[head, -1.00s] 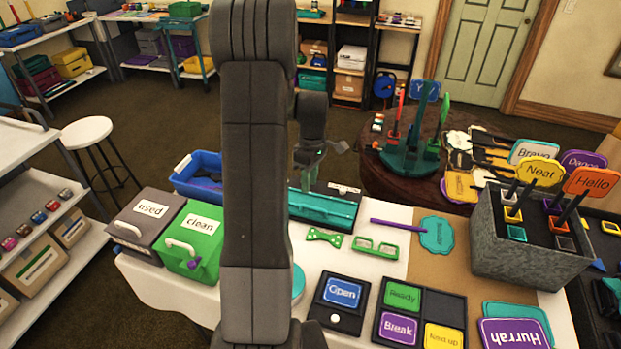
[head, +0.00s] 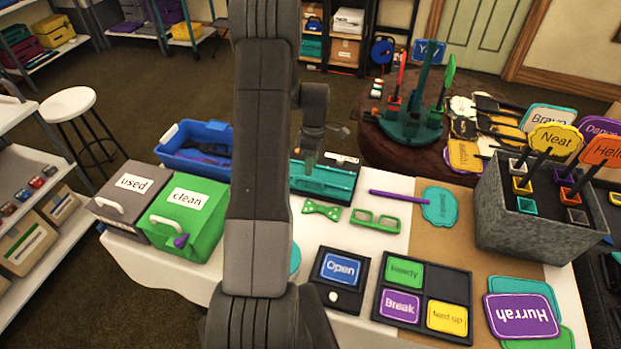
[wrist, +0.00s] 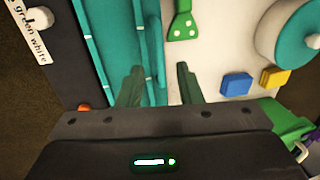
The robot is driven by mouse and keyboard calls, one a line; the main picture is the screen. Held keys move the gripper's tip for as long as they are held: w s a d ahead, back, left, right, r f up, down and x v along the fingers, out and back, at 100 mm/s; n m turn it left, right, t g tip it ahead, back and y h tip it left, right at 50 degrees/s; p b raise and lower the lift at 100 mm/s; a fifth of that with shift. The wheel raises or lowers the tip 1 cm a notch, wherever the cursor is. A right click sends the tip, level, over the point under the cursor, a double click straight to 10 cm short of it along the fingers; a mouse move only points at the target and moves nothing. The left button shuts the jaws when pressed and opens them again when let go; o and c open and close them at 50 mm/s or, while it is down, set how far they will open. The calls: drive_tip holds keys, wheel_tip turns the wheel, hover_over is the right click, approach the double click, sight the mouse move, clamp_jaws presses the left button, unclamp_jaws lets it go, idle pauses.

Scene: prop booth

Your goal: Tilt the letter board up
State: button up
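The letter board appears to be the teal panel with raised rails (head: 322,181), set in a dark base at the back of the white table. It looks flat or nearly flat. In the wrist view the teal panel (wrist: 107,45) fills the upper left, beside a dark strip with a white label. My gripper (head: 312,160) is just above the board in the head view, partly hidden by my arm. In the wrist view my gripper (wrist: 158,87) is open and empty. One finger overlaps the teal panel, the other the white cloth, with the board's edge between them. I cannot tell contact.
Green bow tie (head: 321,209) and green glasses (head: 376,221) lie close in front of the board. A blue bin (head: 195,149) and the green "clean" box (head: 184,223) stand left. A grey sign holder (head: 530,215) stands right. An "Open" sign stand (head: 340,275) is nearer me.

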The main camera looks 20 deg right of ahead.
drive_tip(key=shift+s+a+f+b, duration=0.15)
drive_tip(key=shift+f+b, duration=0.15)
drive_tip(key=shift+f, duration=0.6)
drive_tip(key=shift+s+a+f+b, duration=0.15)
drive_tip(key=shift+f+b, duration=0.1)
drive_tip(key=shift+f, duration=0.6)
drive_tip(key=shift+d, duration=0.1)
clamp_jaws()
